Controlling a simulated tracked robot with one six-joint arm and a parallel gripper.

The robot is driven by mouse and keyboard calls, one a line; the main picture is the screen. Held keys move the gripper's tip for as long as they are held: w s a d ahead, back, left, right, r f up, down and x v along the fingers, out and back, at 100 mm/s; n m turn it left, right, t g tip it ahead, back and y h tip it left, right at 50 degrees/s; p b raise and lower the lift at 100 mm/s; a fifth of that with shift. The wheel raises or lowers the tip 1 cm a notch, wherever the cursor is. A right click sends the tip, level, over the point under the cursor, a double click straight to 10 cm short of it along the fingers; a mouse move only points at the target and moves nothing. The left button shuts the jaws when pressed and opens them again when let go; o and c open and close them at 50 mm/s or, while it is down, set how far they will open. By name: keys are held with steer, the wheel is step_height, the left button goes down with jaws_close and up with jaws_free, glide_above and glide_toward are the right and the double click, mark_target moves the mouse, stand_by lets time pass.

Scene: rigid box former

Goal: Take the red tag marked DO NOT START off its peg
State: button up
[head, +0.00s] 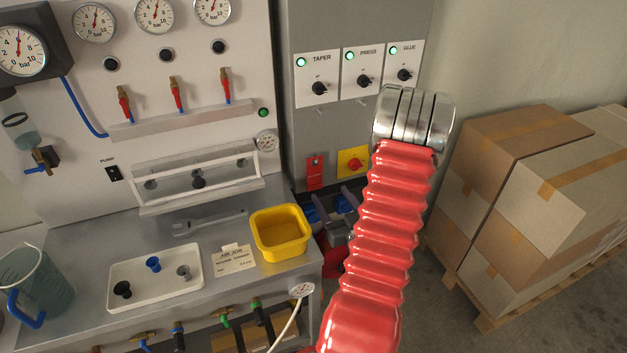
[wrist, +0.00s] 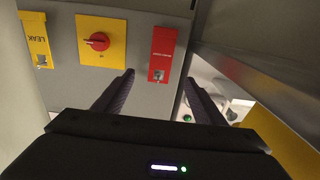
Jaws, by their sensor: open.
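The red tag (head: 315,174) hangs on the grey cabinet front, left of the yellow plate with the red rotary switch. In the wrist view, which looks upside down, the tag (wrist: 163,45) hangs right of that plate, with a small metal peg (wrist: 157,76) at its near end. Its lettering is too small to read. My gripper (wrist: 157,86) is open and empty. Its two dark fingers point at the cabinet and spread to either side of the tag's line, apparently short of it. In the head view my gripper (head: 331,205) is below the tag, partly behind my red arm.
The yellow switch plate (head: 353,161) is close beside the tag. A yellow tag (wrist: 36,38) marked LEAK hangs beyond it. A yellow bin (head: 280,234) stands on the bench (head: 222,280) at left. Cartons (head: 520,150) are stacked at right.

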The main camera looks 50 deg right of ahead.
glide_toward(315, 171)
steer(key=x, duration=0.3)
stand_by(0.3)
steer(key=shift+x, duration=2.65)
steer(key=c, duration=1.1)
